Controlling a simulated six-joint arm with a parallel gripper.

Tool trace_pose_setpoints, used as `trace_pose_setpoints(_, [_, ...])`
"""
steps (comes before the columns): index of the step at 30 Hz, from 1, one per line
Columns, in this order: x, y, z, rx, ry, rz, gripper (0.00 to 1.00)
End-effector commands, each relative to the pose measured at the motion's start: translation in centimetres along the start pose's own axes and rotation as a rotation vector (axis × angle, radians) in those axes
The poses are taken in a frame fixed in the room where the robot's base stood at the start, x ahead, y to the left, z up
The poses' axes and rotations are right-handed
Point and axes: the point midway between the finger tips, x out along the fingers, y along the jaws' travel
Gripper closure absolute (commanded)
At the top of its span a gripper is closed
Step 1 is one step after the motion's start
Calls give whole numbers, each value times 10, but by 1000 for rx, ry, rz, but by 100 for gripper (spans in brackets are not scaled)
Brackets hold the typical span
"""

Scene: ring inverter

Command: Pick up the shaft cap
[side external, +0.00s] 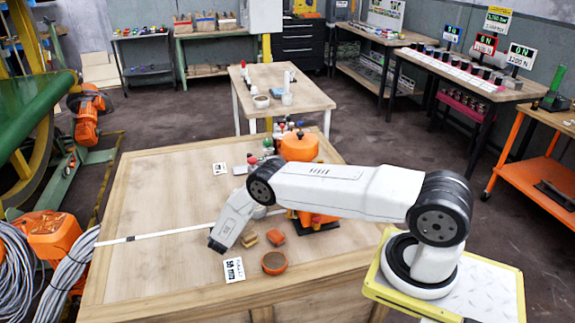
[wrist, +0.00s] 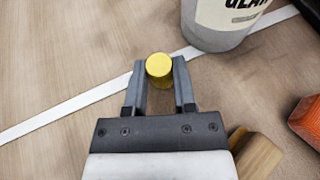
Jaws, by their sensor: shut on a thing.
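The shaft cap, a small yellow round piece (wrist: 159,66), sits between my fingertips in the wrist view. My gripper (wrist: 159,84) is shut on it, with one finger on each side. In the side view my gripper (side external: 217,243) is low at the left end of my arm, over the wooden table. The cap cannot be made out there. Whether it touches the table is not clear.
A pale lettered container (wrist: 222,20) stands beyond the cap. A wooden block (wrist: 258,155) and an orange block (wrist: 307,122) lie to the right. A round orange-brown dish (side external: 274,263) is nearby. A white strip (side external: 165,234) crosses the table, whose left part is clear.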

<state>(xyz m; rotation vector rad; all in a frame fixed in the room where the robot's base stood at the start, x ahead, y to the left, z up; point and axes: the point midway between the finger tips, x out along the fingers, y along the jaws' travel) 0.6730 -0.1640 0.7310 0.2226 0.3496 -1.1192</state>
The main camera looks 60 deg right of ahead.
Motion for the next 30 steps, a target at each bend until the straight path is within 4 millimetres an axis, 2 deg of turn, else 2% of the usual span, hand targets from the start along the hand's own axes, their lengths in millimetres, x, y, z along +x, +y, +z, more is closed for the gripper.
trace_pose_setpoints(10, [-4, 1, 11, 1, -1, 0, 100])
trace_pose_setpoints(17, [-12, 0, 30, 1, -1, 1, 100])
trace_pose_setpoints(30, [-44, -23, 55, -1, -1, 1, 100])
